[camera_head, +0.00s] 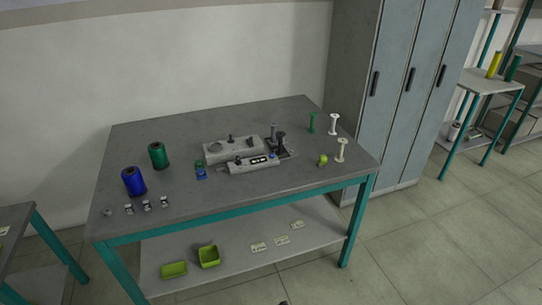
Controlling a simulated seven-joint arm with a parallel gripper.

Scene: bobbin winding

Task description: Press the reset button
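A grey bobbin winder (233,150) sits on the middle of the workbench. In front of it is a long pale unit (240,167) with a dark counter window (258,160). A small blue button-like part (271,155) shows at the right end of this unit. A small dark part (238,161) shows left of the window. No label can be read, so I cannot tell which part is the reset button. My gripper is not recognisable in the head view; nothing of it is seen near the winder.
A blue spool (133,181) and a green spool (158,155) stand at the left of the workbench (220,198). Several small bobbins lie at front left. A blue bottle-like item (201,173) stands left of the unit. Upright bobbins (341,150) and a yellow-green item (322,160) are at right.

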